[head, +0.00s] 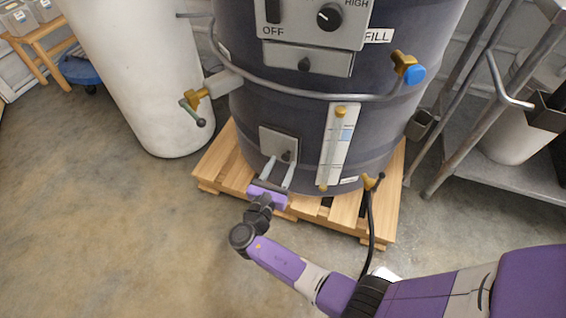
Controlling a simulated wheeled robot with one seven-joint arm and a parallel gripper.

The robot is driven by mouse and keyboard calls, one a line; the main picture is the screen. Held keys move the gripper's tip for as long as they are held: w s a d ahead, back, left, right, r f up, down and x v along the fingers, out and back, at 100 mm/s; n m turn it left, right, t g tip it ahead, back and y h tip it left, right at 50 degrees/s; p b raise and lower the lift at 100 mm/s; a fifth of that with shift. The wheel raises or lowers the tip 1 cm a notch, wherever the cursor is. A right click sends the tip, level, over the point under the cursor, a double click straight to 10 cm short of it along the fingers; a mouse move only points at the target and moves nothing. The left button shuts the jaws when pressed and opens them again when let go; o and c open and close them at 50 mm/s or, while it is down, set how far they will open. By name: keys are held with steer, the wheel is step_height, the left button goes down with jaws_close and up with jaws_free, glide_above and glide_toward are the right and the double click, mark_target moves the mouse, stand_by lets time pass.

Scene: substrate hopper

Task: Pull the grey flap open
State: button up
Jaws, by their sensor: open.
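A square grey flap (279,142) is set low on the front of the dark grey hopper drum (300,120). It looks shut, and a small dark knob (287,155) sits near its lower right. My gripper (280,167) is open, its two pale fingers pointing up at the flap's lower part. The fingertips are close to the knob, one on each side of it in the picture; I cannot tell whether they touch. A second grey panel (310,62) with a dark knob is higher up, under the control box.
The drum stands on a wooden pallet (225,165). A bent pipe (330,97) crosses above the flap, and a sight gauge (338,145) is to its right. A white cylinder (150,80) stands left, a metal rack (500,150) right. The left floor is clear.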

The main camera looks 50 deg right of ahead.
steer(key=shift+x, duration=1.2)
jaws_close()
stand_by(0.6)
